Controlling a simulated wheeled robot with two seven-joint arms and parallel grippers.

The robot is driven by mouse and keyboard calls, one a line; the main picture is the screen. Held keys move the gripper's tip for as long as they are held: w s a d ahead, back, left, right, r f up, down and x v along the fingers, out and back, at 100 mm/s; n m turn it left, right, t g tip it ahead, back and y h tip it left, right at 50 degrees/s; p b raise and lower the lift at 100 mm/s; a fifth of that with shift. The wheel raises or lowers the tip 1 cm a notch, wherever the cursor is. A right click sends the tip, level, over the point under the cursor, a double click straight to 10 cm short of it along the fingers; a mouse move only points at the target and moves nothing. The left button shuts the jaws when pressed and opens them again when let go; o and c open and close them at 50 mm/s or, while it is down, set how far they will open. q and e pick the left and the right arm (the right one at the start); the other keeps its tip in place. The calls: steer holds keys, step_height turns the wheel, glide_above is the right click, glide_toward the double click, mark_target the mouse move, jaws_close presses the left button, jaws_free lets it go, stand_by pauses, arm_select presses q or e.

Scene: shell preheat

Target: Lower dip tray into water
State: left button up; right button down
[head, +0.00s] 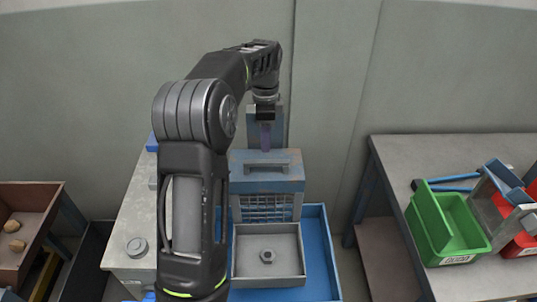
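A shallow grey tray (241,248) with a small round ring-like part (267,256) inside sits at the lower middle; I cannot tell for sure whether it is the dip tray. It is within or over a larger blue basin (322,250). Behind it stands a blue-grey box (266,186) with a slotted top and a mesh front. My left gripper (265,136) points down above the back of this box, near an upright blue-grey post. Its fingers are small and dark, so their opening is unclear. No water surface can be made out. My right gripper is out of view.
A grey bench (128,240) with a round knob-like part lies left of the basin, partly behind my arm. A brown bin (25,225) stands far left. A right-hand table (400,165) holds a green bin (447,223), red bins and blue-handled tools. A wall closes the back.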

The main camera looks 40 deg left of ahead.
mark_target(266, 161)
arm_select(q)
steer(key=shift+w+f, duration=0.2)
steer(key=shift+f, duration=0.1)
step_height(266, 161, down, 7)
steer(key=shift+f+p, duration=0.2)
steer(key=shift+p, duration=0.55)
steer(key=shift+c, duration=0.4)
jaws_close()
stand_by(0.5)
